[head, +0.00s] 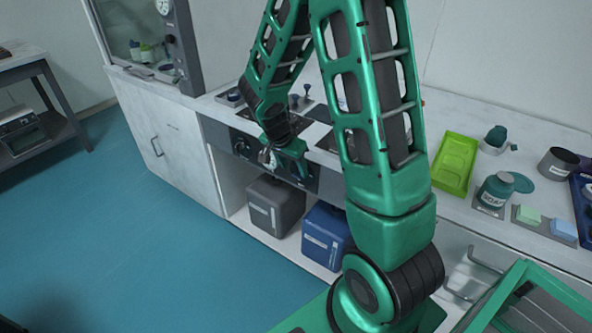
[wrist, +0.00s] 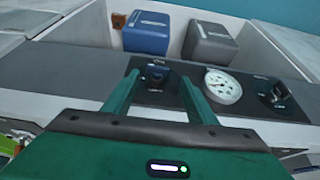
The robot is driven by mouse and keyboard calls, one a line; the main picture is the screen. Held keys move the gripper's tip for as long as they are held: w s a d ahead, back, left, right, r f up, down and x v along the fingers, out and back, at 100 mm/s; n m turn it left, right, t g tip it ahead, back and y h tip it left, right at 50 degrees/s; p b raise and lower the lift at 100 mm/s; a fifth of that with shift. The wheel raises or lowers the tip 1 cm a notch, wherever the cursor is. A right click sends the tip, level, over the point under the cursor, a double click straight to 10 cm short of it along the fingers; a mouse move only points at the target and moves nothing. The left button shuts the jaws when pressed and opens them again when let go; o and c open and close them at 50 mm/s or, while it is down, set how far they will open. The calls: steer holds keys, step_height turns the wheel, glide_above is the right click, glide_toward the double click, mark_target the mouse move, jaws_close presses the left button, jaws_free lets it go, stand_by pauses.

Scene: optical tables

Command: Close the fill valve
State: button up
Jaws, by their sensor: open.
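A dark panel (wrist: 70,82) on the front of the bench carries two dark valve knobs with a round white gauge between them. One knob (wrist: 155,73) is between my fingertips in the wrist view; I cannot tell whether they touch it. The other knob (wrist: 274,92) is beyond the gauge (wrist: 222,86); it shows left of my gripper in the head view (head: 242,147). The small labels are too blurred to read, so I cannot tell which knob is the fill valve. My gripper (wrist: 158,82) is open; in the head view (head: 298,166) it is at the panel, hiding the nearer knob.
A grey container (head: 274,206) and a blue container (head: 325,235) stand in the open bay below the panel. A green tray (head: 455,163) and a teal-lidded jar (head: 494,190) are on the bench top at right. The blue floor (head: 130,240) at left is clear.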

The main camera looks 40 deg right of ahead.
mark_target(297, 175)
steer(key=shift+x, duration=1.5)
